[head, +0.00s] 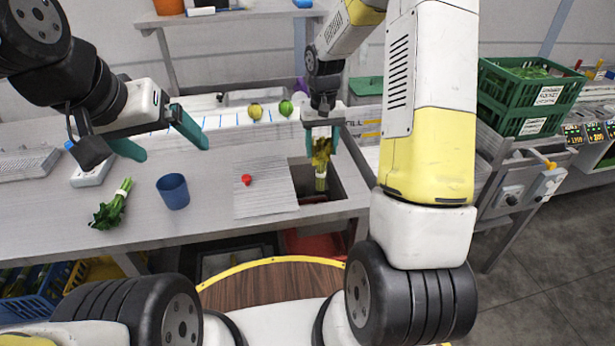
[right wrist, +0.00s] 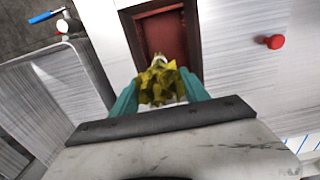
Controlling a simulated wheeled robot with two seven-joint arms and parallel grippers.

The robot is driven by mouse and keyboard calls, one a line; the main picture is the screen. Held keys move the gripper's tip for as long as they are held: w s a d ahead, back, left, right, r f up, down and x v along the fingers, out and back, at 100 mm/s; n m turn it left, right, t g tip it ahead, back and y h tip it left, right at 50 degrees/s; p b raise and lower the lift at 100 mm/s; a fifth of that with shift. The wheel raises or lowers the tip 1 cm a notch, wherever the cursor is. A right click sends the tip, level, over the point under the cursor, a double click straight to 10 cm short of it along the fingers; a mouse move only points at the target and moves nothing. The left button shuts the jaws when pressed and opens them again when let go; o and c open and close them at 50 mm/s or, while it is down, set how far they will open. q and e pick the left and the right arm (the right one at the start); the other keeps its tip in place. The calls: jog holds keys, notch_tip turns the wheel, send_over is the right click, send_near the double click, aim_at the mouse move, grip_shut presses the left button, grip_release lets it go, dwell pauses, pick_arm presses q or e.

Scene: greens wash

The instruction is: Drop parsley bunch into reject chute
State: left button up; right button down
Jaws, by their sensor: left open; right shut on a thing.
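My right gripper (head: 321,138) is shut on a yellowed parsley bunch (head: 321,163), which hangs stem down over the reject chute (head: 303,179), a square opening in the counter. In the right wrist view the parsley bunch (right wrist: 158,82) sits between the teal fingers of my right gripper (right wrist: 163,90), with the reddish-brown inside of the chute (right wrist: 162,36) beyond it. In the head view the stem overlaps the opening; I cannot tell how far above the rim it is. My left gripper (head: 168,147) is open and empty above the left part of the counter.
A green leafy bunch (head: 109,207) and a blue cup (head: 173,191) stand or lie on the counter at left. A red knob (head: 247,179) is on the ribbed board (head: 266,203) beside the chute. Green crates (head: 520,98) are stacked at right.

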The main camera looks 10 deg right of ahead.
jog(key=shift+c, duration=2.3)
grip_release()
notch_tip(320, 180, up, 7)
jog(key=shift+f, duration=0.15)
jog(key=shift+r, duration=0.55)
